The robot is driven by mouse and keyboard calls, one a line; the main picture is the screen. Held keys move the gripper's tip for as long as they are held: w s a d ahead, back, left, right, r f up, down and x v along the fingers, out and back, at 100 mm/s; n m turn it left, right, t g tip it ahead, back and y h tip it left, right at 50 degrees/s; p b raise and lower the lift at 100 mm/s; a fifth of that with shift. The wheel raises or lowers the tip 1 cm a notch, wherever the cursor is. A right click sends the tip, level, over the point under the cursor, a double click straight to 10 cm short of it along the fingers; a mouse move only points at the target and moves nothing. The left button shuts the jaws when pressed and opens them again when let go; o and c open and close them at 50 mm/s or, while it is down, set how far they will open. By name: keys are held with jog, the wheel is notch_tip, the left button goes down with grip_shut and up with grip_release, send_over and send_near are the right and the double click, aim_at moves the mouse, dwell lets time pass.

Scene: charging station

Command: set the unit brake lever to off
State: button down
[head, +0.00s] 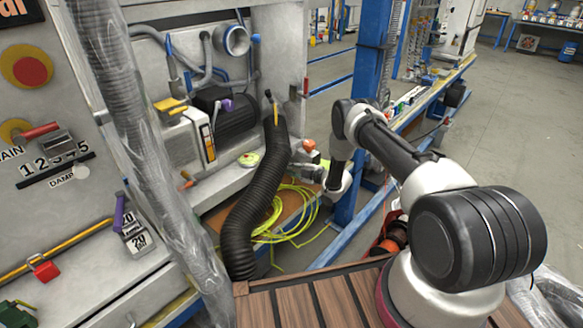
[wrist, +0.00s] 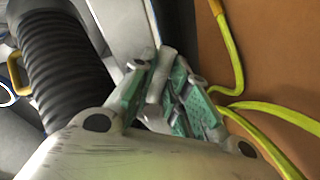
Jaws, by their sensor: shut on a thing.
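In the wrist view, my gripper (wrist: 168,90) has its green-padded fingers closed around a pale grey, rounded handle (wrist: 158,82). This handle appears to be the unit brake lever, but no label on it can be read. Its lower part is hidden by the fingers and the gripper body. In the head view, my arm reaches to the bench's right end, beside the thick black corrugated hose. The fingertips and the lever's setting cannot be made out there.
The black hose (head: 259,195) stands left of my gripper and also shows in the wrist view (wrist: 62,70). Yellow-green cable (head: 283,212) lies coiled below on a brown surface. A blue post (head: 367,75) rises behind my arm. A plastic-wrapped column (head: 128,120) stands at left.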

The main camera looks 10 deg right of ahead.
jog(key=m, duration=0.1)
jog(key=f+m, duration=0.1)
jog(key=m, duration=0.1)
jog(key=s+a+m+y, duration=0.1)
jog(key=shift+f+m, duration=0.4)
dwell(0.4)
jog(key=c, duration=1.4)
grip_release()
jog(key=v, duration=1.2)
jog(key=shift+f, duration=0.15)
jog(key=shift+w, duration=0.1)
